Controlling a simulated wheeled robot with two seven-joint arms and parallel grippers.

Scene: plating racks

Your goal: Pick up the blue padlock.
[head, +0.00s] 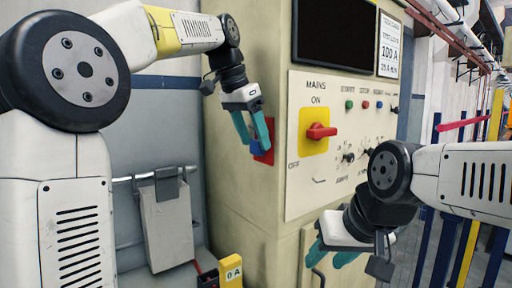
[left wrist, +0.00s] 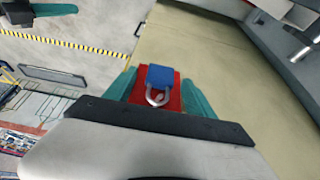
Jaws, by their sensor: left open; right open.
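The blue padlock (left wrist: 160,75) shows in the left wrist view with its silver shackle towards the camera. It lies in front of a red plate (left wrist: 137,95). My left gripper (left wrist: 159,80) is open, with one teal finger on each side of the padlock; I cannot tell whether they touch it. In the head view my left gripper (head: 254,140) is at the cabinet's left side, in front of the red plate (head: 266,157), and mostly hides the padlock. My right gripper (head: 327,262) is open and empty, low in front of the cabinet.
The beige cabinet (head: 240,215) has a red MAINS switch (head: 321,131) on a yellow plate, several knobs and a dark screen (head: 334,32).

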